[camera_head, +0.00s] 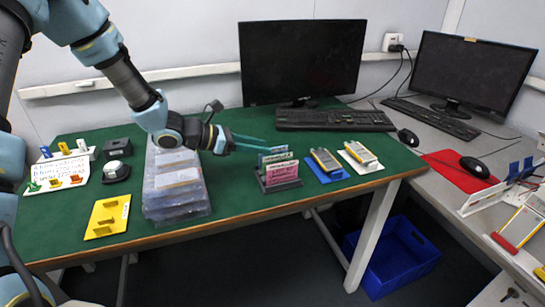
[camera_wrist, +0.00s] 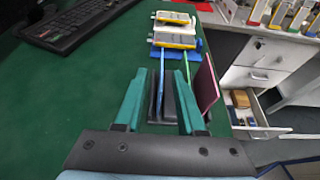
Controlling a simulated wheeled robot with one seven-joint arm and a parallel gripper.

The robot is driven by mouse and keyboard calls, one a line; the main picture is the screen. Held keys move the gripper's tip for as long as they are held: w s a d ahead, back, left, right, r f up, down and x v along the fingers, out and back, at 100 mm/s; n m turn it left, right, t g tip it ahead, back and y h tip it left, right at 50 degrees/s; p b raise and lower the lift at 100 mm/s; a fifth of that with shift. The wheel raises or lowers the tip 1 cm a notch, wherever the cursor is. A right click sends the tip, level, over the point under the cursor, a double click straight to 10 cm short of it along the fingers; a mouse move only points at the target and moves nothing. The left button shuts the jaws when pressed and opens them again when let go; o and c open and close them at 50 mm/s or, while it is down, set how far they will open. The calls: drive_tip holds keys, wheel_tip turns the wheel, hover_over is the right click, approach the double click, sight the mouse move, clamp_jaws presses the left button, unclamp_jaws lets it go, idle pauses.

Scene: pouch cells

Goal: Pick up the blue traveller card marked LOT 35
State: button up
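A dark card holder (camera_head: 280,185) stands on the green table with upright cards in it. A pink card (camera_head: 283,172) is at the front, with green and blue cards (camera_head: 275,157) behind it. The lot marks are too small to read. In the wrist view the cards show edge-on: a thin blue edge (camera_wrist: 161,80), a green edge (camera_wrist: 188,66) and the pink card (camera_wrist: 207,88). My gripper (camera_wrist: 160,76) is open, with teal fingers either side of the blue edge. In the head view my gripper (camera_head: 268,144) reaches in from the left at the cards' top.
Two yellow-and-grey devices sit right of the holder, on a blue stand (camera_head: 327,168) and a white stand (camera_head: 361,159). Stacked clear bags (camera_head: 175,190) lie left, below my arm. A keyboard (camera_head: 335,119) and monitor (camera_head: 300,60) stand behind.

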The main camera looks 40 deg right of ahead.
drive_tip(key=shift+p+x, duration=0.45)
drive_tip(key=shift+x, duration=1.55)
drive_tip(key=shift+s+a, duration=0.1)
clamp_jaws()
